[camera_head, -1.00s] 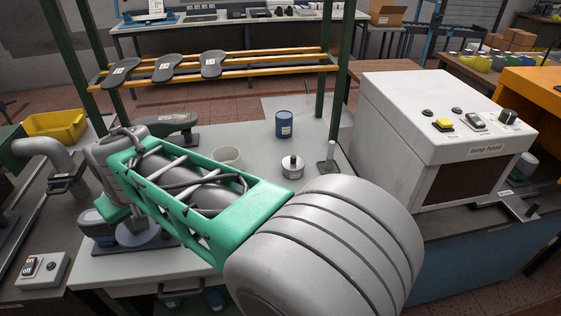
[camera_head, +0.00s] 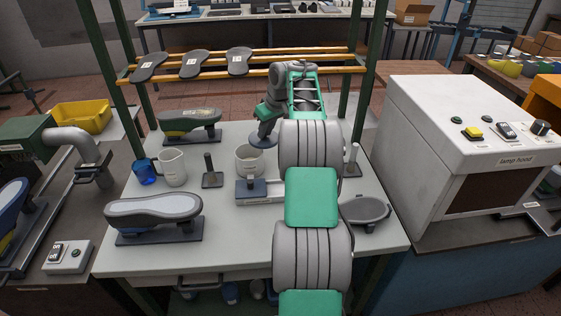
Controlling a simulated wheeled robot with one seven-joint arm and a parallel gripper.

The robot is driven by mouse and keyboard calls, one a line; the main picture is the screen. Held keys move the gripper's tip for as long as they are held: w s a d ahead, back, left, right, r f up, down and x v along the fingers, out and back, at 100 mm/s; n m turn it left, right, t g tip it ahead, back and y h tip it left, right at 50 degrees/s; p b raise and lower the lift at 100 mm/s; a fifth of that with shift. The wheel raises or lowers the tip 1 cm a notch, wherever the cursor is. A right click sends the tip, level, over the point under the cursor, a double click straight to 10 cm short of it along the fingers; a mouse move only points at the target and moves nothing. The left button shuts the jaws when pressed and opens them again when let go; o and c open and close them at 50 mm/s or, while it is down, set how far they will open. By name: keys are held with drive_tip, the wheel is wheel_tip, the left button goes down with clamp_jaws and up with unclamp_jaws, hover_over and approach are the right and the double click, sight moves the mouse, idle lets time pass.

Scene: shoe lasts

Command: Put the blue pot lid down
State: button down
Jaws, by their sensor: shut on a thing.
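My gripper (camera_head: 264,131) is at the back of the white worktable (camera_head: 230,228), fingers pointing down. It is shut on the blue pot lid (camera_head: 257,142), a flat blue-grey disc that looks roughly level. The lid shows just behind a whitish open cup (camera_head: 249,161). I cannot tell whether the lid touches the tabletop.
Shoe lasts stand at the front left (camera_head: 153,212) and back left (camera_head: 189,125). A white jug (camera_head: 172,167), blue cup (camera_head: 145,172) and upright post (camera_head: 210,173) stand left of the cup. A white lamp hood (camera_head: 450,140) stands right.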

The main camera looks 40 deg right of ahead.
drive_tip(key=s+d+f, duration=0.2)
drive_tip(key=d+f, duration=0.1)
drive_tip(key=d, duration=0.3)
wheel_tip(320, 180, down, 9)
drive_tip(key=shift+w+a+f, duration=0.1)
drive_tip(key=shift+a+f, duration=0.05)
drive_tip(key=shift+f, duration=0.05)
drive_tip(key=c, duration=1.3)
unclamp_jaws()
drive_tip(key=shift+r, duration=0.1)
